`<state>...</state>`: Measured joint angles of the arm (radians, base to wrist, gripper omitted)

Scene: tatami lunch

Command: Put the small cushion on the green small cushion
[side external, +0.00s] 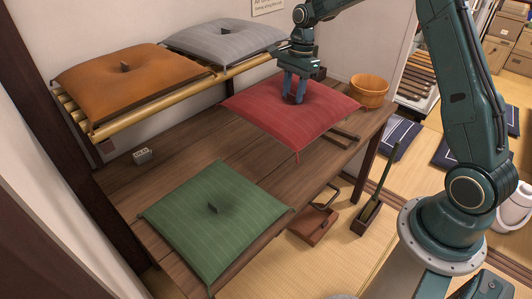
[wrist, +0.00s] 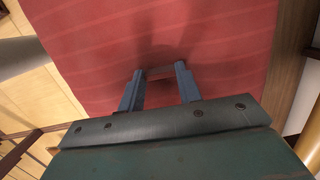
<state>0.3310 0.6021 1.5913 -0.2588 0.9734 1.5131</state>
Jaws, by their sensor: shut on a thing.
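The red small cushion (side external: 270,112) hangs in my gripper (side external: 294,98) above the far right part of the wooden table (side external: 160,175). My gripper is shut on the middle of it, and the cushion's near corner points down. In the wrist view the red cushion (wrist: 120,40) fills most of the picture, with the fingertips (wrist: 160,72) on it; the part they pinch is hard to see. The green small cushion (side external: 205,225) lies flat on the table's near part, with a small tab at its centre. Nothing lies on it.
An orange cushion (side external: 130,85) and a grey cushion (side external: 225,40) rest on a bamboo rack (side external: 170,90) along the wall. A wooden bucket (side external: 369,92) stands at the table's far right. A small grey box (side external: 142,156) sits by the wall. Bare tabletop separates the red and green cushions.

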